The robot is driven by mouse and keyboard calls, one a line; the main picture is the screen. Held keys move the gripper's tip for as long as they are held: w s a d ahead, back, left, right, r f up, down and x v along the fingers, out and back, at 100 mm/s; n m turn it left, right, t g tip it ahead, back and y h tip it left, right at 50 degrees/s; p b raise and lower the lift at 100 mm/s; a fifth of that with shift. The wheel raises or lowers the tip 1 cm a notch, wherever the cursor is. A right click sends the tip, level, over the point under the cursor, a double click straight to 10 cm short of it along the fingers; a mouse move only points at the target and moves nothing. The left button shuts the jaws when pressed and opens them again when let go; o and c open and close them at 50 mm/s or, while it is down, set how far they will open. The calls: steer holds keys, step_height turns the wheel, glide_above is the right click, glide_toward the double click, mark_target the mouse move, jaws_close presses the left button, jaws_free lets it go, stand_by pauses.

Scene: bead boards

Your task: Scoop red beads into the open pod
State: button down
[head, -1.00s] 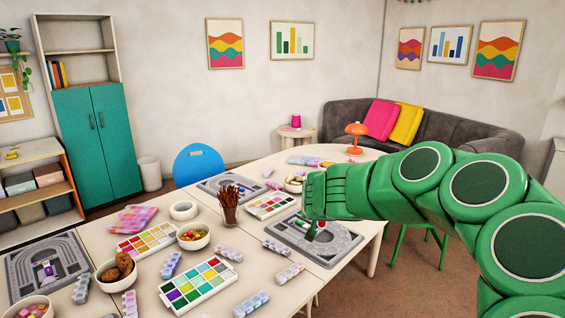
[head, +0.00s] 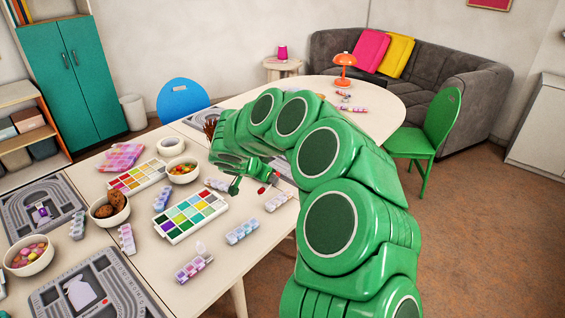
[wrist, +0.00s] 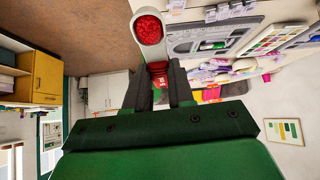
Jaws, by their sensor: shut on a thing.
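My gripper (wrist: 160,84) is shut on a scoop (wrist: 137,20) with a pale rim. Its bowl is filled with red beads (wrist: 149,29) and reaches out beyond the jaws. In the head view, my gripper (head: 248,184) is above the table, right of the color tray. A small red spot shows beside it, probably the scoop's load. A pod strip (head: 194,269) with one clear lid raised lies near the table's front edge, below and left of my gripper in the picture. Which compartment is open is too small to tell.
The bead tray (head: 190,216) and several closed pod strips, one at the front (head: 242,231), lie around. A grey bead board (head: 90,291) is at lower left. Bowls of cookies (head: 109,207) and sweets stand left. Some bare table lies between the strips.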

steer(key=shift+s+a+f+m+g+h, duration=0.15)
steer(key=shift+s+a+f+m+g, duration=0.55)
steer(key=shift+s+a+f, duration=1.6)
steer(key=shift+s+a+f+m+g+h, duration=0.35)
steer(key=shift+s+a+f+m, duration=0.9)
steer(key=shift+a+f, duration=1.75)
steer(key=shift+s+a+f+m+g, duration=0.65)
steer(key=shift+s+a+f, duration=1.35)
steer(key=shift+a+f, duration=0.7)
steer(key=shift+s+a+r+t+h, duration=0.15)
steer(key=shift+a+r+t+h, duration=0.3)
steer(key=shift+h, duration=0.4)
steer(key=shift+s+a+r+t+h, duration=0.2)
steer(key=shift+r+h, duration=0.3)
steer(key=shift+h, duration=0.35)
steer(key=shift+a+r+h, duration=0.15)
steer(key=shift+a+h, duration=0.05)
steer(key=shift+h, duration=0.2)
steer(key=shift+a+t+h, duration=0.15)
steer(key=shift+t+h, duration=0.1)
steer(key=shift+h, duration=0.05)
steer(key=shift+s+a+r+t+h, duration=0.2)
steer(key=shift+a+t+h, duration=0.15)
steer(key=shift+h, duration=0.25)
steer(key=shift+s+a+r+t+h, duration=0.1)
steer(key=shift+a+r+t+h, duration=0.15)
steer(key=shift+h, duration=0.35)
steer(key=shift+a+h, duration=0.15)
steer(key=shift+h, duration=0.25)
